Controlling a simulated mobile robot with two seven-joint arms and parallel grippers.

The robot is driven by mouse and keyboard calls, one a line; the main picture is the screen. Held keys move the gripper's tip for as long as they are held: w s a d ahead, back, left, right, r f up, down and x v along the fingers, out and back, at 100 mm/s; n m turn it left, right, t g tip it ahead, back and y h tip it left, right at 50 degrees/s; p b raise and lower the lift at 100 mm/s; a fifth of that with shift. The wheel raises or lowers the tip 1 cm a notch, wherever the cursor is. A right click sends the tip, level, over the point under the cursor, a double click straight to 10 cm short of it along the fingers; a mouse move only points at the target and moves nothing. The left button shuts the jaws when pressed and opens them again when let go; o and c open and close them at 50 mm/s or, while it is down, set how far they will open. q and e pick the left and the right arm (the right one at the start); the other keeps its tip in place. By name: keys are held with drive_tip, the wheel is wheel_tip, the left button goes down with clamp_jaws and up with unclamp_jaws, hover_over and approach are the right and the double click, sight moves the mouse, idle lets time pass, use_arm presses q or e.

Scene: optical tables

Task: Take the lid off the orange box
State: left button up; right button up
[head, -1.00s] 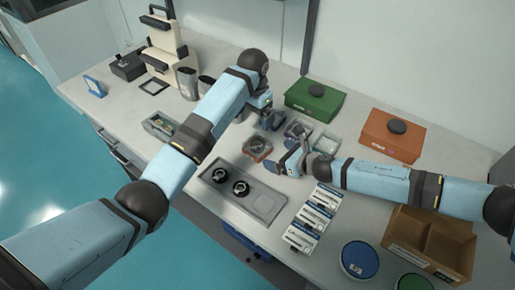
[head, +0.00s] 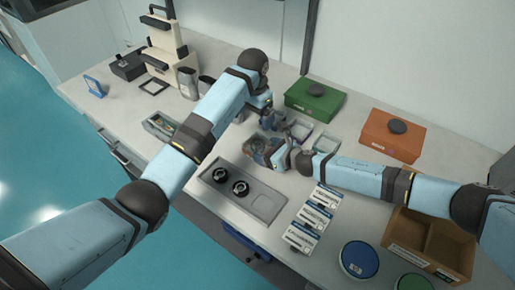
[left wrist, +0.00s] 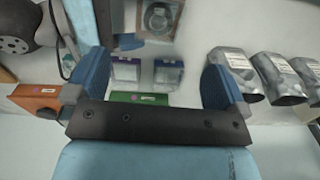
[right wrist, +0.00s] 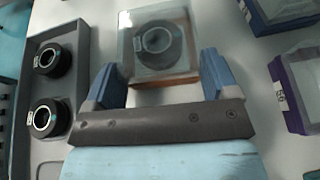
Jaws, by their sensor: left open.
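The small orange box (right wrist: 167,82) has a clear lid (right wrist: 155,30) on it, with a dark ring-shaped part visible inside. My right gripper (right wrist: 160,76) is open, its blue fingers at either side of the near end of this box; contact cannot be told. In the head view my right gripper (head: 272,154) largely hides the small box. My left gripper (left wrist: 155,72) is open and empty, just behind the right one in the head view. A larger orange box (head: 385,142) with a black knob (head: 398,127) on its lid stands closed at the back right.
Small clear-lidded cases, one purple (right wrist: 290,105), lie close by. A grey tray (head: 262,203) with two black rings is in front. A green box (head: 315,100) stands behind, an open brown carton (head: 400,232) at front right. Foil pouches (left wrist: 285,78) lie near the left gripper.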

use_arm(q)
drive_tip(key=m, duration=0.3)
drive_tip(key=m+t+h, duration=0.3)
drive_tip(key=m, duration=3)
approach(257, 143)
drive_tip(key=x, duration=1)
drive_tip(key=shift+w+d+f, duration=0.1)
drive_tip(key=shift+w+f, duration=0.05)
drive_tip(key=shift+f, duration=0.1)
